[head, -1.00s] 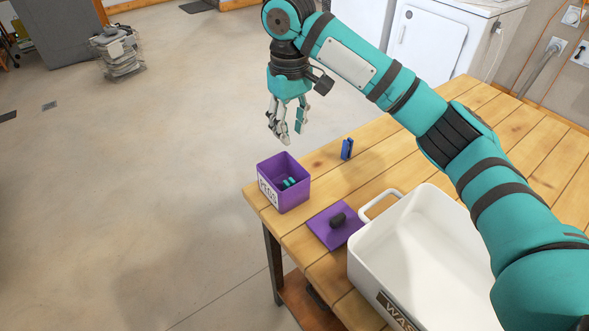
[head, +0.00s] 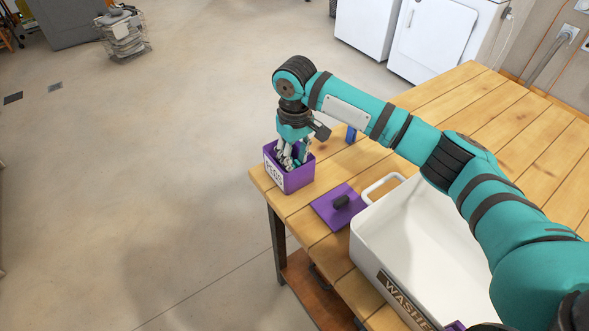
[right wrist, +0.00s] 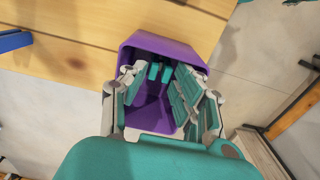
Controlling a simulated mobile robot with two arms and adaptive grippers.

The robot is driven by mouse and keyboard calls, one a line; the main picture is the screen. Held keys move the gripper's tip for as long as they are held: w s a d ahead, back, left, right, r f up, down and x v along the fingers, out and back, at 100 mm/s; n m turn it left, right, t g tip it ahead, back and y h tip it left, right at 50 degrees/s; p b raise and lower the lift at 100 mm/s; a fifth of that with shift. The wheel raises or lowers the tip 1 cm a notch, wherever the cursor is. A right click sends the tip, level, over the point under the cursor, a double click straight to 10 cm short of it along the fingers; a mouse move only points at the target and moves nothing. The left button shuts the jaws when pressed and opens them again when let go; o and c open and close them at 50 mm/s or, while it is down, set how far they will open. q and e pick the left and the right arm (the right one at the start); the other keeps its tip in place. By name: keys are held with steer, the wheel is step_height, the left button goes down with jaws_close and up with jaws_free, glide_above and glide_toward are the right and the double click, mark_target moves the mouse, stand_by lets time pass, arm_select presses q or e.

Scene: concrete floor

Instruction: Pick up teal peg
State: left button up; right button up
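Teal pegs (right wrist: 160,72) lie side by side inside a purple open box (right wrist: 146,42), against its far wall in the right wrist view. In the head view the box (head: 298,180), with a "PEGS" label, stands at the table's near left corner. My right gripper (head: 289,160) points down into the box and hides the pegs there. In the right wrist view my right gripper (right wrist: 162,88) has its fingers spread apart inside the box opening, with the pegs beyond and between them. Nothing is visibly held. My left gripper is out of view.
A purple lid (head: 323,208) with a dark knob lies beside the box. A large white bin (head: 372,232) stands to its right. A blue object (head: 351,134) stands behind the box, partly hidden by my arm. The wooden table (head: 470,95) is clear at the back.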

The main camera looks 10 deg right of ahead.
mark_target(295, 165)
steer(key=shift+f, duration=1.55)
steer(key=shift+c, duration=0.3)
steer(key=c, duration=0.4)
steer(key=shift+r, duration=0.1)
